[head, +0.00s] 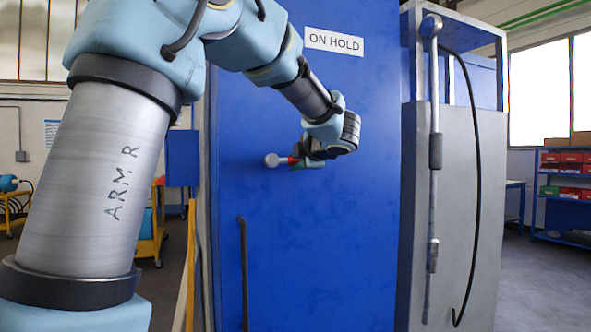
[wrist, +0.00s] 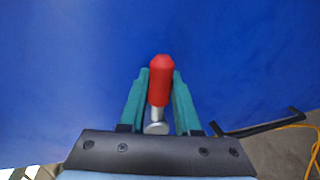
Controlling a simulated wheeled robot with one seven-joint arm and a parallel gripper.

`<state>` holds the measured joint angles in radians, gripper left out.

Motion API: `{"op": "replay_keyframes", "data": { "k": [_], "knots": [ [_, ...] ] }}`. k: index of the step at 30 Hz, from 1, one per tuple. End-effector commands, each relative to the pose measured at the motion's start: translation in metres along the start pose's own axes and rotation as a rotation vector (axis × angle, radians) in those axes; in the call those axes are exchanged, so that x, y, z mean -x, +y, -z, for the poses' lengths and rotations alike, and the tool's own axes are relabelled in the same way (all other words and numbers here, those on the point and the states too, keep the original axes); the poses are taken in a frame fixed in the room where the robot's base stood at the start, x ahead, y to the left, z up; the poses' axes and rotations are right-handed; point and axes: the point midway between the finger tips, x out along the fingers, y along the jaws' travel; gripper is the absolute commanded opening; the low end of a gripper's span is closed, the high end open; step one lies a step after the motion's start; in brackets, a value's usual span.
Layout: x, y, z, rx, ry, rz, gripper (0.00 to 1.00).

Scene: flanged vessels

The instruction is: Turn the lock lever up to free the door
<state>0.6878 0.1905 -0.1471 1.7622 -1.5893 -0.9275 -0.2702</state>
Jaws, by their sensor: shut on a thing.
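The lock lever (wrist: 160,82) has a red grip and a silver shank that ends in a round silver hub (wrist: 156,128). In the head view the hub (head: 271,160) is on the left of the blue door (head: 310,230), and the lever's red part (head: 292,160) points right, about level. My gripper (wrist: 160,88) is shut on the red grip, with one teal finger on each side. In the head view my gripper (head: 308,161) hides most of the grip.
A dark vertical door handle (head: 243,270) is below the lever. A sign reading "ON HOLD" (head: 334,42) is above. A grey cabinet (head: 455,190) with a pipe and black hose stands at right. A yellow cart (head: 152,235) is at left. Door face around my gripper is bare.

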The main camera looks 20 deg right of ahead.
Motion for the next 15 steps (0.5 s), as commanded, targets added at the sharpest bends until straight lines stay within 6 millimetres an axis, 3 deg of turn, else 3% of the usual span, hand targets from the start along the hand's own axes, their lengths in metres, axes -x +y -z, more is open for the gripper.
{"op": "replay_keyframes", "data": {
  "k": [15],
  "knots": [
    [0.0002,0.0025,0.0012,0.032,-0.005,0.0,0.0]
  ]
}}
